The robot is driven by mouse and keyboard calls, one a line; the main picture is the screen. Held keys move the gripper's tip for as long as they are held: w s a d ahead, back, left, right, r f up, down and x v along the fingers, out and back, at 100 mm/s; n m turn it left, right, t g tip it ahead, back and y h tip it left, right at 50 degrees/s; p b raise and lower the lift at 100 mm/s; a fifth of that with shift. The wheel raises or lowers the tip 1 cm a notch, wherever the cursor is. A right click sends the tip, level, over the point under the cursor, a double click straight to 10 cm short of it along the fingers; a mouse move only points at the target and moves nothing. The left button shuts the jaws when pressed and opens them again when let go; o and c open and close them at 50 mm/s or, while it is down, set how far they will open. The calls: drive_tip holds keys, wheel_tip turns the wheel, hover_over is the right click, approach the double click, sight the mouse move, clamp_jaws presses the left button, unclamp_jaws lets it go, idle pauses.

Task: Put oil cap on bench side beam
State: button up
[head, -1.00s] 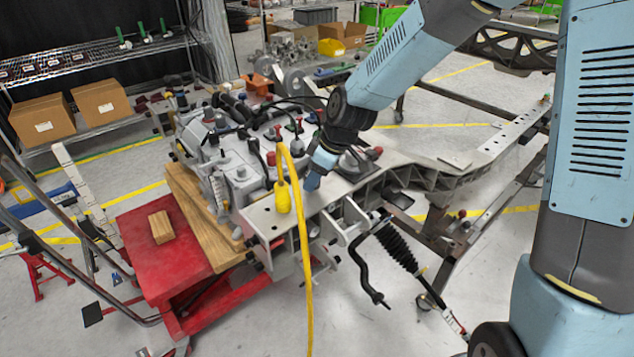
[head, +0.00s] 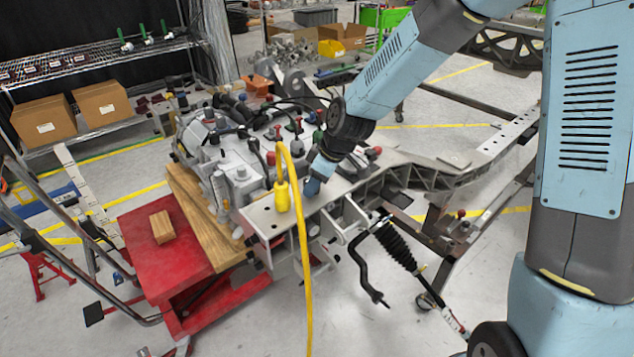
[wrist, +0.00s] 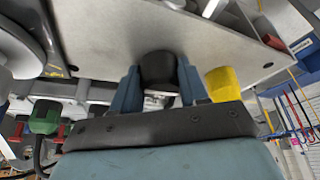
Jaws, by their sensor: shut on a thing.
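The oil cap (wrist: 158,68), a black round part, sits between the two blue fingers of my gripper (wrist: 157,84) in the wrist view. The fingers are shut on it. In the head view my gripper (head: 312,187) points down at the flat top of the grey bench side beam (head: 262,218), right of the yellow connector. The cap is hidden there by the gripper. The beam's pale plate (wrist: 215,45) fills the upper part of the wrist view, close to the cap. I cannot tell whether cap and plate touch.
A yellow connector (head: 282,197) with a hanging yellow cable stands just left of my gripper; it also shows in the wrist view (wrist: 222,84). The grey engine block (head: 225,170) with several hoses and coloured caps lies behind. A wooden block (head: 161,227) rests on the red cart (head: 135,240).

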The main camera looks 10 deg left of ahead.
drive_tip(key=o, duration=1.2)
drive_tip(key=shift+s+d+f, duration=0.2)
drive_tip(key=shift+s+f, duration=0.1)
drive_tip(key=shift+f, duration=0.3)
drive_tip(key=shift+c, duration=0.2)
drive_tip(key=shift+r, duration=0.1)
drive_tip(key=shift+a+r, duration=0.1)
drive_tip(key=shift+r, duration=0.1)
drive_tip(key=w+v, duration=0.1)
drive_tip(key=v, duration=1.1)
drive_tip(key=shift+r, duration=0.35)
drive_tip(key=s+d+r+m+t+h, duration=0.1)
drive_tip(key=s+d+r+m, duration=0.3)
drive_tip(key=d, duration=0.6)
drive_tip(key=s+d+r+m+t+h, duration=0.2)
drive_tip(key=s+d+r+m, duration=0.3)
drive_tip(key=s+d, duration=0.3)
drive_tip(key=s+d+r+m+t+h, duration=0.1)
drive_tip(key=s+d+r+m, duration=0.4)
drive_tip(key=d, duration=0.6)
drive_tip(key=shift+s+d+m+t, duration=0.35)
drive_tip(key=shift+s+m, duration=0.2)
drive_tip(key=shift+m, duration=0.55)
